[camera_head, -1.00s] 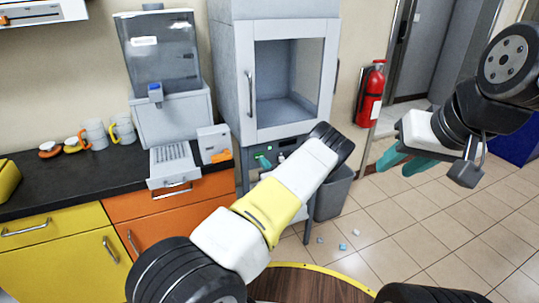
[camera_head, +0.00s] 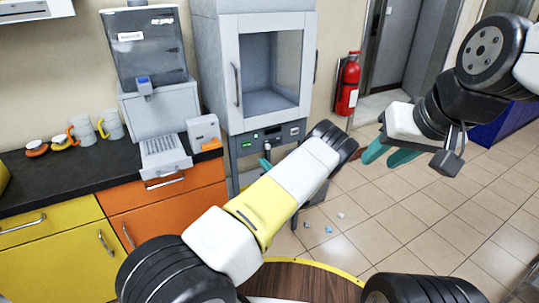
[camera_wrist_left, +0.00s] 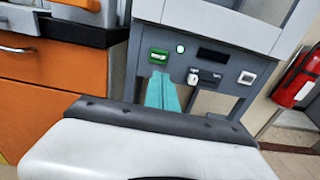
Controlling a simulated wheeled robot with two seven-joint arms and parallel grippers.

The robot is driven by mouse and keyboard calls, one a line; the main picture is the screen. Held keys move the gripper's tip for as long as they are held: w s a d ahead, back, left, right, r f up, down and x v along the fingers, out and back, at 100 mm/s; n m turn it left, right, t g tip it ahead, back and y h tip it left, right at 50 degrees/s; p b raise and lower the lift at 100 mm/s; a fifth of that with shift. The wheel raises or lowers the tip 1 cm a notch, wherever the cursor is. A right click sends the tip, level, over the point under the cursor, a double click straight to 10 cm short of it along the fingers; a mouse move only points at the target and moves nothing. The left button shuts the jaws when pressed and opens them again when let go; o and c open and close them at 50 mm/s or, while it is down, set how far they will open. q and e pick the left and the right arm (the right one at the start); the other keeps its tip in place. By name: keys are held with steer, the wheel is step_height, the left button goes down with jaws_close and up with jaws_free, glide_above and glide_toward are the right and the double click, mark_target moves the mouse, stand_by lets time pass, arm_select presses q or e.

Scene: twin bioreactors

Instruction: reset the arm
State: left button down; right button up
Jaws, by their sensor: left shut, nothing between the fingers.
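My left arm reaches forward across the middle of the head view, toward the grey cabinet. My left gripper (camera_head: 265,165) shows only as a bit of teal beside the arm, in front of the cabinet's lower part; the arm hides the rest. In the left wrist view its teal fingers (camera_wrist_left: 162,92) are together and empty, in front of the cabinet's control panel (camera_wrist_left: 210,62). I cannot tell whether they touch it. My right gripper (camera_head: 388,152) hangs at the right of the head view, its teal fingers spread apart and empty, above the tiled floor.
The grey cabinet (camera_head: 225,70) with a glass door stands ahead. A dark counter (camera_head: 60,178) at left holds a dispenser (camera_head: 145,50), mugs (camera_head: 82,130) and a small white box (camera_head: 203,132). A red fire extinguisher (camera_head: 347,85) is on the wall. Tiled floor (camera_head: 420,215) is open at right.

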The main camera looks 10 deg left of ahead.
arm_select(q)
steer(key=s+a+r+n+g, duration=0.6)
steer(key=s+r+n, duration=0.2)
steer(key=r, duration=0.1)
steer(key=s+a+r+n+g, duration=0.6)
steer(key=s+a+r+n, duration=0.1)
steer(key=s+r+n, duration=0.15)
steer(key=s+d+r+n+t+h, duration=0.1)
steer(key=s+d+r+n+h, duration=0.3)
steer(key=s, duration=0.5)
steer(key=s+d+r+n+t+h, duration=0.1)
steer(key=s+d+r+n+h, duration=0.2)
steer(key=s+r, duration=0.5)
steer(key=s+d+r+n+t+h, duration=0.1)
steer(key=s+d+r+n+h, duration=0.3)
steer(key=s, duration=0.5)
steer(key=d+r+h, duration=0.1)
steer(key=d+r, duration=0.1)
steer(key=d, duration=0.1)
steer(key=shift+s+r+n+t+h, duration=0.3)
steer(key=shift+r+n+h, duration=0.05)
steer(key=shift+h, duration=0.05)
